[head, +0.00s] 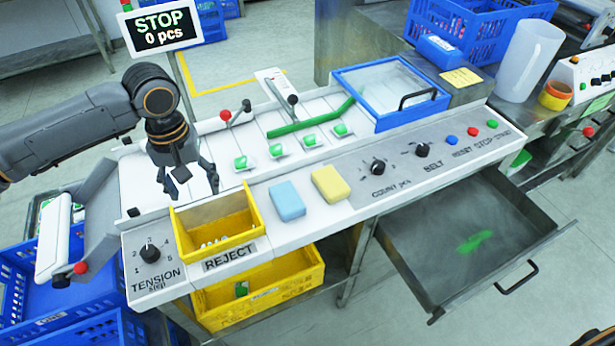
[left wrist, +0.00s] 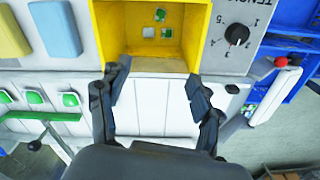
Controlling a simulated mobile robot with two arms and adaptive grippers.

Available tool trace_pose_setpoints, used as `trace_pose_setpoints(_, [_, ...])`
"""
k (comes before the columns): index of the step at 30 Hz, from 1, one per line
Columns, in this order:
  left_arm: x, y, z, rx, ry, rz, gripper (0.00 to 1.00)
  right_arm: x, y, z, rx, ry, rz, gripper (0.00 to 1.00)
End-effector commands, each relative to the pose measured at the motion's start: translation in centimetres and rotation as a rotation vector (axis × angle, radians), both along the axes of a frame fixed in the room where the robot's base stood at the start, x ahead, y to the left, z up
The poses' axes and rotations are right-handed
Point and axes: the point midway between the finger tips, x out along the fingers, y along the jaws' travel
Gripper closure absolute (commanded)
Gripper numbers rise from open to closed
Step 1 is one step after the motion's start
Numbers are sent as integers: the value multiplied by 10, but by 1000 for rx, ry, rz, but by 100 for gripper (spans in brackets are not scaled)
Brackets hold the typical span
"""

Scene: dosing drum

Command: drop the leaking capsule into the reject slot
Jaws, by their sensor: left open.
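Several green-and-white capsules sit on small pale holders along the white deck, such as the nearest capsule (head: 241,163); I cannot tell which one leaks. The yellow reject slot (head: 183,238), labelled REJECT, is an open bin at the deck's front left. It also shows at the top of the left wrist view (left wrist: 112,45), with a few small green-and-white capsules (left wrist: 167,32) inside. My left gripper (head: 196,190) is open and empty, above the deck just behind the reject slot. In the left wrist view its fingers (left wrist: 158,78) are spread over bare white deck. My right gripper is not in view.
A blue sponge (head: 288,201) and a yellow sponge (head: 330,184) lie right of the slot. A red-knobbed lever (head: 226,115) and a green bar (head: 311,120) stand behind the capsules. An open metal drawer (head: 430,262) with a green smear juts out at right. The sign reads STOP, 0 pcs.

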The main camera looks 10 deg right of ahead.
Motion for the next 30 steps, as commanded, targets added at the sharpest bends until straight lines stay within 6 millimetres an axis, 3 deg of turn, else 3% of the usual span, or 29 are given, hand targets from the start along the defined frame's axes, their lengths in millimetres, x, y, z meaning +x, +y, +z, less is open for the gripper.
trace_pose_setpoints(9, [1, 0, 69, -2, -4, 0, 35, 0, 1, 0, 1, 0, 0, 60])
trace_pose_setpoints(15, [1, 0, 96, -1, -2, 1, 35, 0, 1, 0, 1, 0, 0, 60])
trace_pose_setpoints(30, [0, 0, 104, 0, -1, 0, 35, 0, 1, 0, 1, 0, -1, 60])
